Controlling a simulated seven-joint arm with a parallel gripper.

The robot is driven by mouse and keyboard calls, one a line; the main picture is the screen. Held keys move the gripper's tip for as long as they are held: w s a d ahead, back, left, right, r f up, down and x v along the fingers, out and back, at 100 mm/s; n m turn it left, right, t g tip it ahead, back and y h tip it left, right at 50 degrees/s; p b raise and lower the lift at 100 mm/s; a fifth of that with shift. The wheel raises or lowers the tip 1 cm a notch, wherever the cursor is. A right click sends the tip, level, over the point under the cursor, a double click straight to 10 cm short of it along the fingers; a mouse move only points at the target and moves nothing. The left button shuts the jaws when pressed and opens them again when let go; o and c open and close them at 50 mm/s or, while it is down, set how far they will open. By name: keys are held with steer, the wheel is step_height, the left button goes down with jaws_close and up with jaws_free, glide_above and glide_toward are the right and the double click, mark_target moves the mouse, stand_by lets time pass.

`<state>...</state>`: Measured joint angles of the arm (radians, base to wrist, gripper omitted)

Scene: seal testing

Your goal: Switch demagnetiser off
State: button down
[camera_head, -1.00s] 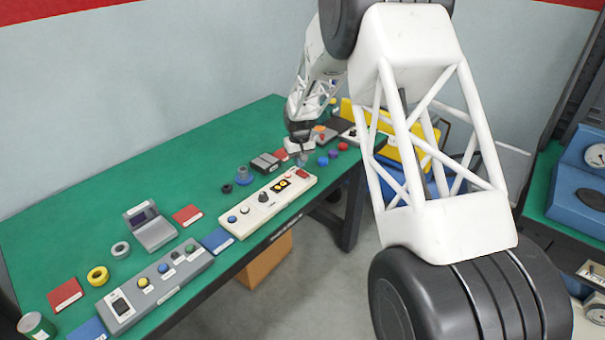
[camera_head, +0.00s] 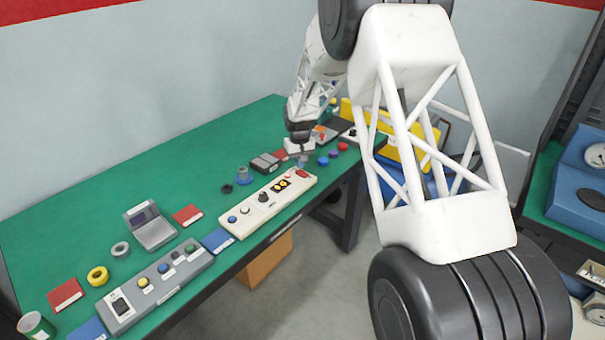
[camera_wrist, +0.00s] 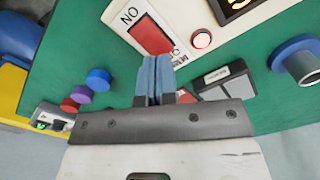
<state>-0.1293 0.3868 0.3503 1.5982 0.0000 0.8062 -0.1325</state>
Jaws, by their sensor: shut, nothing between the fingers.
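A long cream control panel (camera_head: 268,204) lies near the front edge of the green bench. It has a red rocker switch (camera_head: 302,174) at its right end, an amber display, a dark knob and several buttons. In the wrist view the rocker (camera_wrist: 150,37) has ON lettering beside it, and a small red lamp (camera_wrist: 201,39) looks lit. I cannot read a name that marks the panel as the demagnetiser. My gripper (camera_wrist: 157,62) is shut and empty, its blue fingertips appearing just beside the rocker's end; contact cannot be told. In the head view the fingers are small and partly unclear.
A grey control panel (camera_head: 156,285) lies at the left front. Blue, purple and red round caps (camera_wrist: 82,92) lie right of the cream panel in the head view. A grey box (camera_wrist: 224,83) and a blue-grey flanged part (camera_wrist: 297,58) are nearby. The bench's back left is clear.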

mark_target(300, 171)
steer(key=shift+f, duration=1.15)
stand_by(1.0)
steer(key=shift+r, duration=3.55)
